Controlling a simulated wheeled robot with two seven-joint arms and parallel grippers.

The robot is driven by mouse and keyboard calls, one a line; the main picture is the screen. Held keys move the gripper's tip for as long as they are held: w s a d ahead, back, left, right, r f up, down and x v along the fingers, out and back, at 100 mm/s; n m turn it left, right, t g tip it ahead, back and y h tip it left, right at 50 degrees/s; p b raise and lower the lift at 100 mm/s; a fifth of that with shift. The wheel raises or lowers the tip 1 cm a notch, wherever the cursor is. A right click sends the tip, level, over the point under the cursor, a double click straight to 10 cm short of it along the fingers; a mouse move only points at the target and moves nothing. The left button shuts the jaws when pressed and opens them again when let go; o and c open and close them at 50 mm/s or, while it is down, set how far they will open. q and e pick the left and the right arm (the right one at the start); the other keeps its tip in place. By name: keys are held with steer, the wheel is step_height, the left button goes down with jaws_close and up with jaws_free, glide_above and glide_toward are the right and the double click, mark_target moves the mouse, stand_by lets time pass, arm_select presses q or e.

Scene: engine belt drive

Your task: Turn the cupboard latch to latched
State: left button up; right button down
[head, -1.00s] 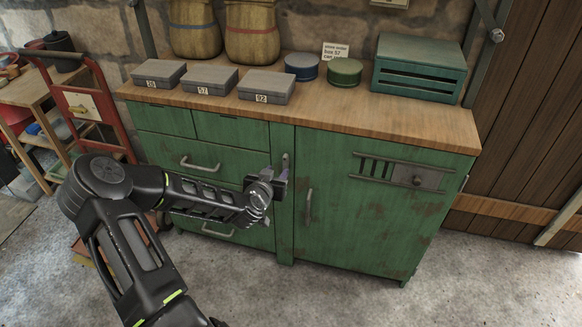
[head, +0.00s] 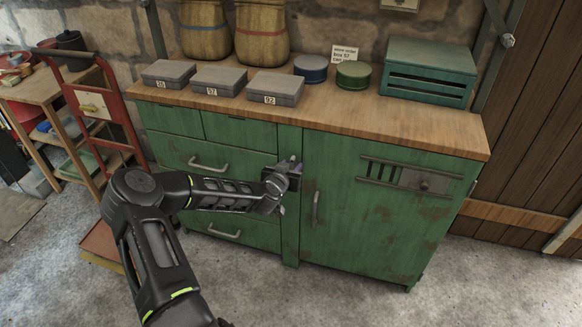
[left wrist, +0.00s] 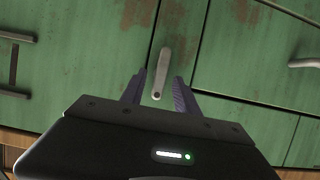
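The cupboard latch (left wrist: 161,72) is a small grey lever on the narrow green post, left of the cupboard door (head: 375,220). In the left wrist view it lies nearly along the post, slightly tilted, with a dark round spot at its lower end. My left gripper (left wrist: 159,76) is open, with one finger on each side of the latch and visible gaps between. In the head view my left gripper (head: 292,178) is in front of the post and hides most of the latch. Whether a finger touches the latch cannot be told. My right gripper is not in view.
The door handle (head: 315,209) is close to the right of my left gripper. Drawers with handles (head: 208,163) are to the left. The wooden worktop (head: 330,108) above carries grey boxes (head: 275,87), round tins (head: 353,75) and a teal crate (head: 430,73). The floor in front is open.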

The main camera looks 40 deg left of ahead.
arm_select(q)
steer(key=shift+w, duration=0.1)
steer(key=shift+c, duration=0.5)
jaws_close()
